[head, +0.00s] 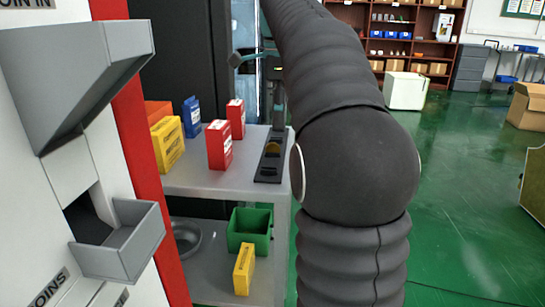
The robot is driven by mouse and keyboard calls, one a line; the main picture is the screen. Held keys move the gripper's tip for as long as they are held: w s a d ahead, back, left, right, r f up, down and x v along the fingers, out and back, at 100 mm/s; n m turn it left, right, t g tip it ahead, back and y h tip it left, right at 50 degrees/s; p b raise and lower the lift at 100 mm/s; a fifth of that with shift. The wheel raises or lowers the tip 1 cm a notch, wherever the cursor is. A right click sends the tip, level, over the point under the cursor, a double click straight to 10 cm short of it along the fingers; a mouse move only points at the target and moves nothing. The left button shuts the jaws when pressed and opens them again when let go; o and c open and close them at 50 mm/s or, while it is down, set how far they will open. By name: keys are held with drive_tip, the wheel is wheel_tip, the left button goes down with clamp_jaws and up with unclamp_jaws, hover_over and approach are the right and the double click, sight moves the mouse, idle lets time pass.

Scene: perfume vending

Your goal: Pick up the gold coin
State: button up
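The gold coin (273,147) is a small gold spot in the black slotted coin holder (268,168). The holder lies at the right edge of the grey cart's top shelf. What seems to be my gripper (279,118) points down above the far end of the holder, partly hidden behind my dark arm. It appears apart from the coin, though depth is hard to judge. Its fingers are too small and covered to show whether they are open or shut.
Red, yellow and blue boxes stand on the grey cart's top shelf (195,182), left of the holder. A green bin (249,230) and a yellow box (244,269) sit below. The vending machine (75,50) with grey trays is close at left. Green floor at right is mostly open.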

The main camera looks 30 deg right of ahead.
sight(271, 146)
drive_tip(key=f, duration=0.1)
drive_tip(key=f+b, duration=0.1)
drive_tip(key=f, duration=0.3)
drive_tip(key=shift+w+a+f+b, duration=0.1)
drive_tip(key=shift+w+a+b, duration=0.2)
drive_tip(key=shift+w+a, duration=0.1)
drive_tip(key=shift+f, duration=0.55)
drive_tip(key=shift+c, duration=0.2)
clamp_jaws()
